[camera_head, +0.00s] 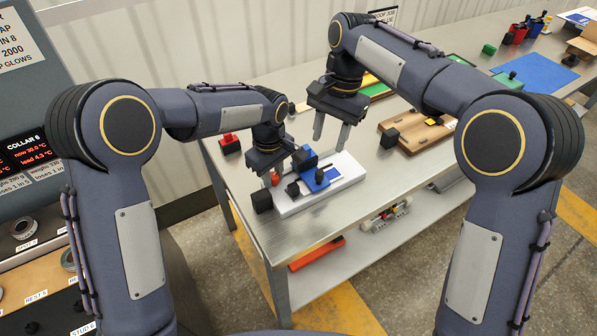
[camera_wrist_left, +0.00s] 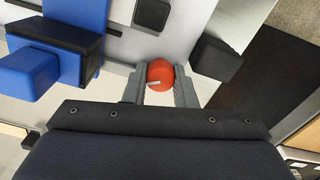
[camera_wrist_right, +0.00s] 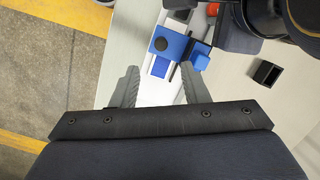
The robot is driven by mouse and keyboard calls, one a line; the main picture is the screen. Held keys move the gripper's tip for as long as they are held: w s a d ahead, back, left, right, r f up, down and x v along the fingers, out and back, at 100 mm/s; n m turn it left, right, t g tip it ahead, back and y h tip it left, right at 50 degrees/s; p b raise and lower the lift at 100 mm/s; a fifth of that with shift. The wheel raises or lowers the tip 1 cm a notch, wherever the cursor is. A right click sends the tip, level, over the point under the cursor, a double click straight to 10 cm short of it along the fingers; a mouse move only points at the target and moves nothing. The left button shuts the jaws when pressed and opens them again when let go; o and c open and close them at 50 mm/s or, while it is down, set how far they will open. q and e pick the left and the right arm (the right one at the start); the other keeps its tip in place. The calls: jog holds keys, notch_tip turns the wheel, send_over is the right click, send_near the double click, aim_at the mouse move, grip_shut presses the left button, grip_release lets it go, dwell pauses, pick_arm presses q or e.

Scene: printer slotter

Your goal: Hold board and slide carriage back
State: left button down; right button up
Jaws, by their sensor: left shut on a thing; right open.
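A white board (camera_head: 343,168) lies on the metal table, with a blue carriage (camera_head: 314,178) across it. The carriage also shows in the left wrist view (camera_wrist_left: 88,25) and the right wrist view (camera_wrist_right: 172,46). My left gripper (camera_head: 273,176) is shut on an orange-red knob (camera_wrist_left: 160,73) at the board's left end, beside a black block (camera_head: 262,200). My right gripper (camera_head: 331,135) is open and empty, above and behind the board. In the right wrist view its fingers (camera_wrist_right: 163,88) stand wide apart, with the board and carriage beyond them.
A red block (camera_head: 230,143) in a dark holder stands left of the board. A wooden board (camera_head: 418,134) with a black block lies to the right. Further back are a green block (camera_head: 489,49) and a blue mat (camera_head: 535,73). The table's front edge is close to the board.

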aim_at(320, 171)
jog(key=f+n, duration=0.1)
jog(key=f, duration=0.2)
jog(key=s+a+f+n+t+h, duration=0.1)
jog(key=f, duration=0.3)
jog(key=f+n, duration=0.1)
jog(key=f, duration=0.3)
jog(key=shift+s+a+f+n+t+h, duration=0.1)
jog(key=shift+s+a+n+t+h, duration=0.05)
jog(key=shift+a+n+t+h, duration=0.2)
jog(key=shift+d, duration=0.1)
jog(key=shift+c, duration=0.4)
grip_shut()
